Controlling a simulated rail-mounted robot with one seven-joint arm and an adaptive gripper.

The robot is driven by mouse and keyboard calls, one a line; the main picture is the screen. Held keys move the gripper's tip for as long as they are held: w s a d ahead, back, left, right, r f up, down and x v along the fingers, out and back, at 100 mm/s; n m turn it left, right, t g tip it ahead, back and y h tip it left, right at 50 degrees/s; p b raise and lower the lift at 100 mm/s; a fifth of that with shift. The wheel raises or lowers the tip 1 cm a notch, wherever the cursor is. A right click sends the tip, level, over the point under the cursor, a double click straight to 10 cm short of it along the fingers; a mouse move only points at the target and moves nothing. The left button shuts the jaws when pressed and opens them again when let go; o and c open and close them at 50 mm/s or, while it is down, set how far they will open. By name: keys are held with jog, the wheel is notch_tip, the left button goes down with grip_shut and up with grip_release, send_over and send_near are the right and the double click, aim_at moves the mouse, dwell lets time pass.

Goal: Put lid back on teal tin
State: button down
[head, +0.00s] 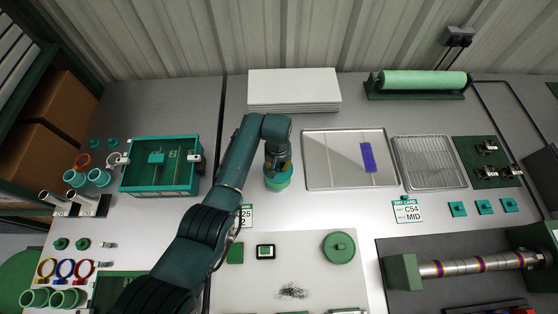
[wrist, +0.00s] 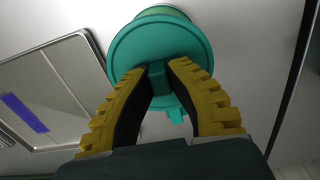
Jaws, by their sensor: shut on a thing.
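My gripper (head: 278,166) points down in the middle of the bench, at the front of the white stack. In the wrist view its yellow-and-black fingers (wrist: 160,80) are shut on the block-like knob of the round teal lid (wrist: 135,48). A lighter green round edge of the teal tin (wrist: 163,12) shows just past the lid's far rim. In the head view the tin (head: 278,185) stands directly below my gripper. The lid lies over the tin's top; I cannot tell whether it touches or is fully seated. The fingers hide part of the lid.
A green round disc with a small knob (head: 340,247) lies on the pale mat (head: 300,262). A metal tray (head: 325,160) with a purple block stands right of the tin, a white stack (head: 294,88) behind it. A teal open box (head: 160,189) stands at left.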

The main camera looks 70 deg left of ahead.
jog(key=shift+s+f, duration=0.1)
jog(key=shift+f, duration=0.1)
notch_tip(320, 180, down, 4)
jog(key=b, duration=0.4)
jog(key=shift+f+b, duration=0.1)
jog(key=shift+b, duration=0.25)
jog(key=shift+f+b, duration=0.75)
jog(key=shift+f, duration=0.2)
jog(key=shift+p, duration=0.3)
jog(key=shift+f, duration=0.15)
dwell(0.7)
jog(key=c, duration=0.5)
grip_release()
